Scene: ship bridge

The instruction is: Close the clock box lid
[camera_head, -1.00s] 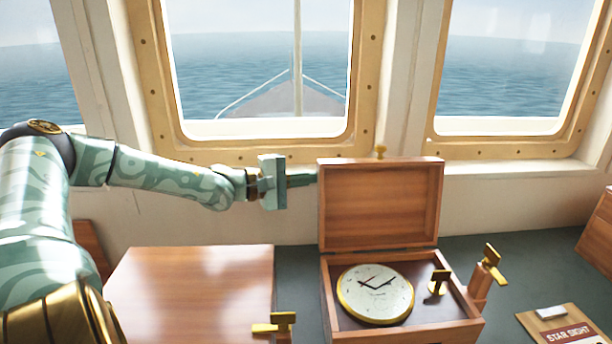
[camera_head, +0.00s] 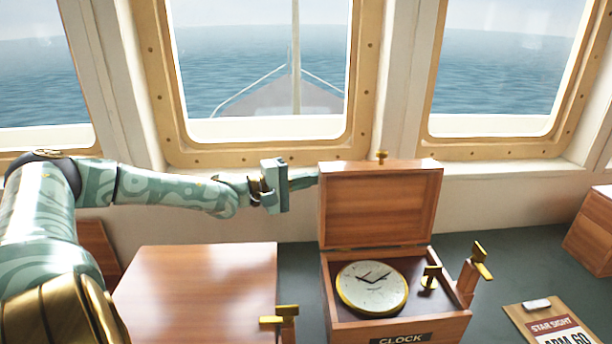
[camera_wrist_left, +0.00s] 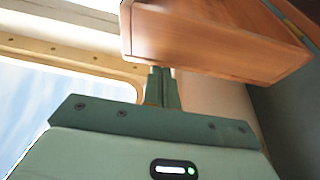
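The clock box (camera_head: 345,332), a wooden case with a CLOCK label, sits on the counter with a round white-faced clock (camera_head: 372,287) inside. Its lid (camera_head: 380,204) stands open, roughly upright at the back, with a brass knob (camera_head: 381,157) at its top edge. My left gripper (camera_head: 305,179) is at the lid's upper left edge, its narrow fingers close together. In the left wrist view the fingers (camera_wrist_left: 162,88) reach up to the wooden lid (camera_wrist_left: 210,45), and their tips are hidden there; I cannot tell whether they touch it. My right gripper is not in view.
A closed wooden box (camera_head: 195,290) stands left of the clock box. Brass-handled fittings (camera_head: 478,262) stand at the clock box's right side. A STAR SIGHT clipboard (camera_head: 550,325) lies to the right. Windows and a sill are close behind the lid.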

